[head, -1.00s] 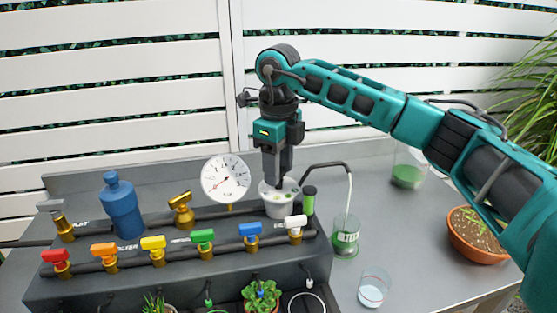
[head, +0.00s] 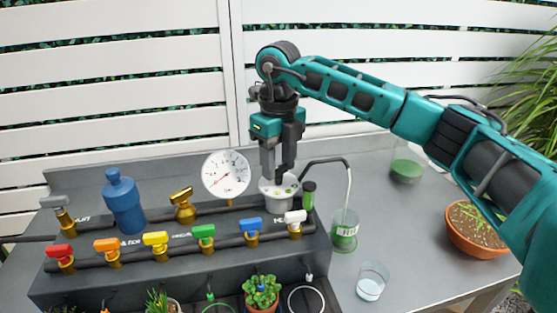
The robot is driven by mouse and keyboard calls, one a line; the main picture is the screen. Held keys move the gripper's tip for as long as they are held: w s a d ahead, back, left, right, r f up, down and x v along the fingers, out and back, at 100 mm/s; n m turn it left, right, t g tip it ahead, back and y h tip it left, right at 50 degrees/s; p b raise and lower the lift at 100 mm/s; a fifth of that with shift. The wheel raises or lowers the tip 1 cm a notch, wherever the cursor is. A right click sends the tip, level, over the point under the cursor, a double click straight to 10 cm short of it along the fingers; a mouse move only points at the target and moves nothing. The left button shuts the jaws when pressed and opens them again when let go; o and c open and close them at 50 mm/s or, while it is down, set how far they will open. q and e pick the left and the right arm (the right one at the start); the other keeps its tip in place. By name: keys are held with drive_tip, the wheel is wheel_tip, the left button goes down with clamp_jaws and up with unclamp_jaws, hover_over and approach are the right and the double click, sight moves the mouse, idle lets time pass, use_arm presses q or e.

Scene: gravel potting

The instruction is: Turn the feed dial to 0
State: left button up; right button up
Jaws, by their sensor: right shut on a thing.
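The feed dial (head: 279,194) is a pale, round-topped unit with green marks on its top face, behind the right end of the valve row. My right gripper (head: 279,174) points straight down over it, with its dark fingers at the top of the dial. The fingers are shut on the dial's knob, which they mostly hide. The numbers on the dial are too small to read, so I cannot tell its setting. My left gripper is not in view.
A round white gauge (head: 226,174) stands just left of the dial. A green vial (head: 308,195) and a bent tube into a green beaker (head: 344,231) are close on the right. Coloured valves (head: 204,234) line the front. A clear glass (head: 371,281) stands front right.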

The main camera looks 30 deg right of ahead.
sight(278, 167)
drive_tip(key=o, duration=1.1)
drive_tip(key=shift+c, duration=0.2)
wheel_tip(278, 167, up, 13)
drive_tip(key=p, duration=0.1)
drive_tip(key=shift+f, duration=0.1)
